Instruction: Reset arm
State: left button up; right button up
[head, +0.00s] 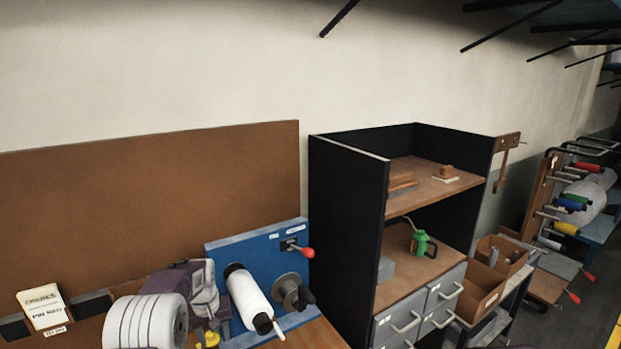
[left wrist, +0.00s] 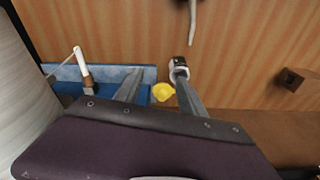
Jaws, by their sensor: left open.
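My left gripper (head: 208,322), with its purple-grey body, is low in the head view, just left of a white spool (head: 248,298). In the left wrist view, its two grey fingers (left wrist: 156,82) stand apart with nothing held between them. A small yellow object (left wrist: 163,92) shows beyond the gap between the fingers; it also shows below the gripper in the head view (head: 209,340). I cannot tell whether the fingers touch it. My right gripper is not in view.
A blue panel (head: 225,252) with a red-knobbed lever (head: 307,253) stands behind the spool. A white ribbed cylinder (head: 140,322) is close left of the gripper. A dark shelf unit (head: 345,215) stands to the right. A spares box (head: 43,307) is at far left.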

pick_arm(q)
jog(key=s+d+b, duration=0.1)
jog(key=s+d, duration=0.1)
jog(key=s, duration=0.2)
jog(key=s+d+f+m+b, duration=0.1)
jog(key=s+d+b, duration=0.1)
jog(key=s, duration=0.2)
jog(key=s+d+f+m+b, duration=0.1)
jog(key=s, duration=0.3)
jog(key=shift+s+d+f, duration=0.1)
jog(key=shift+s+d, duration=0.3)
jog(key=s+d+f+m+b, duration=0.1)
jog(key=s, duration=0.6)
jog(key=s+d+f+b, duration=0.1)
jog(key=s+f, duration=0.1)
jog(key=s, duration=0.5)
jog(key=shift+s+d+f+m+h+b, duration=0.15)
jog(key=shift+d+f+m+h+b, duration=0.15)
jog(key=shift+m+b, duration=0.1)
